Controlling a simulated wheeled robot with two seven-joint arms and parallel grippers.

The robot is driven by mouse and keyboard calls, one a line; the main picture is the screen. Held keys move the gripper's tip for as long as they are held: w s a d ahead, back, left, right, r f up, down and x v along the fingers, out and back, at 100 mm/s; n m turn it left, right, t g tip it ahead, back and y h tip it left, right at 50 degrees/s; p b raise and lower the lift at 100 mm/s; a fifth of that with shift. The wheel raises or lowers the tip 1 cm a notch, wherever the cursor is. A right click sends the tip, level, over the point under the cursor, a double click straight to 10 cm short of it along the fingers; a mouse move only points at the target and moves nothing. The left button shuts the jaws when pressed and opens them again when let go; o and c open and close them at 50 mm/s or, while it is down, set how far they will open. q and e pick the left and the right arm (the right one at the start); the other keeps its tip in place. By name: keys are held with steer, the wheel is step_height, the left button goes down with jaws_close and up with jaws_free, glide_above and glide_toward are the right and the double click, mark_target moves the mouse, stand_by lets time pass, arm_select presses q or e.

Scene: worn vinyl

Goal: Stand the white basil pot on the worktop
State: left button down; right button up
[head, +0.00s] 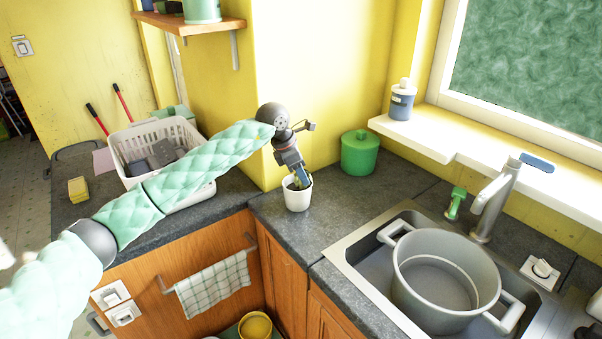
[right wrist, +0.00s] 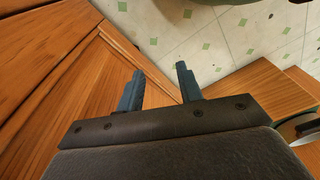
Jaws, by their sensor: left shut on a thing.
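The white basil pot (head: 297,197) is at the inner corner of the dark grey worktop (head: 330,222), close to its front edge. It looks upright, with dark soil or plant just showing at its rim. My left gripper (head: 301,180) reaches down from above and is shut on the pot at its rim. The gripper hides part of the pot's top. The pot's base is at or very near the worktop; I cannot tell for certain whether they touch. My right gripper (right wrist: 160,88) shows in the right wrist view, fingers apart and empty, over wooden cabinet fronts and floor.
A green canister (head: 360,154) stands behind the pot to the right. A sink (head: 350,258) with a large grey pot (head: 445,280) is at the right. A white crate (head: 135,133) and a yellow sponge (head: 78,189) are at the left. Bare worktop lies between the basil pot and sink.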

arm_select(q)
steer(key=c, duration=0.9)
jaws_free()
steer(key=shift+o, duration=0.2)
steer(key=shift+f, duration=0.1)
steer(key=shift+a+r, duration=0.1)
steer(key=shift+r, duration=0.2)
steer(key=v, duration=0.7)
stand_by(0.8)
steer(key=shift+a+r+p, duration=0.1)
steer(key=shift+r+p, duration=0.1)
steer(key=shift+p, duration=0.1)
steer(key=shift+a+r, duration=0.1)
